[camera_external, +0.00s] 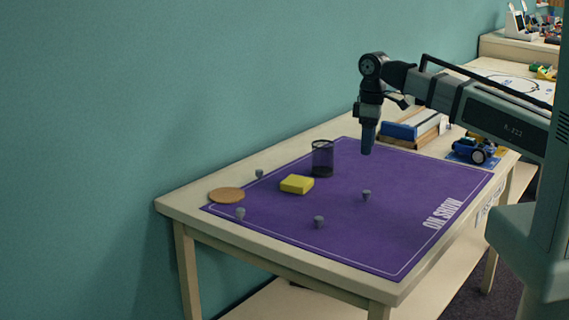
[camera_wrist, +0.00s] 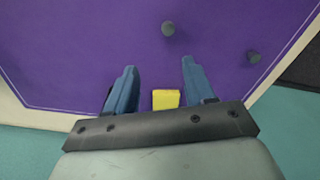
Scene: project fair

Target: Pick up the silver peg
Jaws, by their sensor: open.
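Several small grey pegs stand on the purple mat (camera_external: 400,180): one peg at the right (camera_external: 366,195), one near the front (camera_external: 319,221), one at the left (camera_external: 240,213) and one at the back left (camera_external: 259,173). They look alike, and I cannot tell which is the silver one. In the wrist view, two pegs show beyond the fingertips, one near the top middle (camera_wrist: 168,28) and one at the right (camera_wrist: 253,56). My gripper (camera_external: 368,148) is open and empty, pointing down above the mat, apart from every peg. Its blue fingers show in the wrist view (camera_wrist: 158,70).
A yellow block (camera_external: 297,184) lies mid-mat; it shows between my fingers in the wrist view (camera_wrist: 166,99). A dark mesh cup (camera_external: 322,158) stands behind it. A round cork disc (camera_external: 226,195) lies at the left. Books (camera_external: 410,128) and a blue toy car (camera_external: 474,150) sit at the back right.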

